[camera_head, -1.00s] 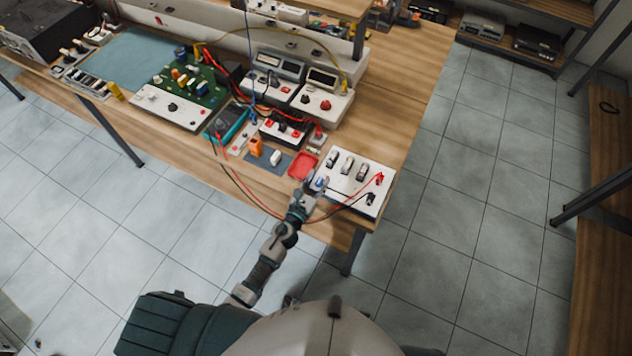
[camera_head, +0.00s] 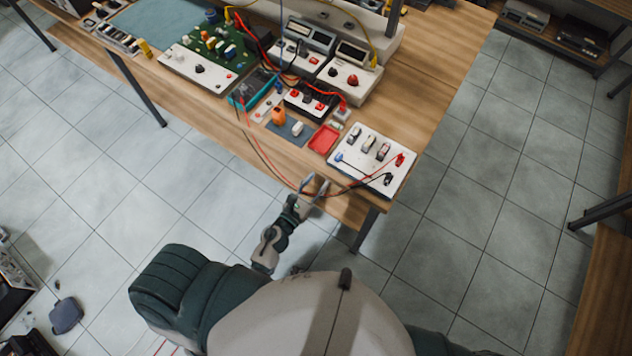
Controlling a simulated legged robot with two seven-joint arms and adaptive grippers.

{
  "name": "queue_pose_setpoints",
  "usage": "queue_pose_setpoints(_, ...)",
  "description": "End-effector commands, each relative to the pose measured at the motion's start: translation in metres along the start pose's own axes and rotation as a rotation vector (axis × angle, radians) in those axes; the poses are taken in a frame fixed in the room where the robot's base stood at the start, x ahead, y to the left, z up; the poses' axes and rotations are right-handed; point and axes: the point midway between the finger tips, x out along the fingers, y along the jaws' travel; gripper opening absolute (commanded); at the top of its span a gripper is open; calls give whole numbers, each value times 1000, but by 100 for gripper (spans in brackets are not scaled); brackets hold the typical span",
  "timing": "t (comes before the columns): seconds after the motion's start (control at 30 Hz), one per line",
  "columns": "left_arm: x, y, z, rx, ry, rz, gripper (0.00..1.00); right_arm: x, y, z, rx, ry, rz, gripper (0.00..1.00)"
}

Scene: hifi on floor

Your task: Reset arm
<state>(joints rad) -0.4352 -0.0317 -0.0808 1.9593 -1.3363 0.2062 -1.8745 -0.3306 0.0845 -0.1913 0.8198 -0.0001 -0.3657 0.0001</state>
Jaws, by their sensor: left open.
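My left gripper (camera_head: 315,187) is open and empty at the front edge of the wooden workbench (camera_head: 440,82). It is just in front of a white panel (camera_head: 366,163) with several switches on top and a blue connector (camera_head: 339,157) at its left side. The gripper is apart from the panel, close to the red and black leads that run along the bench edge. My left arm reaches up to it from my body and is bent. My right gripper is not in view.
A red tray (camera_head: 323,139) lies left of the white panel. A green circuit board (camera_head: 218,44) and grey meters (camera_head: 305,38) stand farther back. Loose leads hang over the front edge. The tiled floor (camera_head: 470,190) right of the bench is clear.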

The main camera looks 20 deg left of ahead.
Motion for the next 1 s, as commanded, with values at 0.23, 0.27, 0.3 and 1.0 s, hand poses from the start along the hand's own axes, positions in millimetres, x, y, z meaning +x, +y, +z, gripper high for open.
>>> queue_pose_setpoints(0.23,0,0,0,0,0,0,44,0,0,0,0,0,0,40)
queue_pose_setpoints(0.27,0,0,0,0,0,0,44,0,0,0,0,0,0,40)
queue_pose_setpoints(0.3,0,0,0,0,0,0,44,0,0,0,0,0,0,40)
queue_pose_setpoints(1.0,-191,12,-381,-1992,389,1158,44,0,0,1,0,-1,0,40)
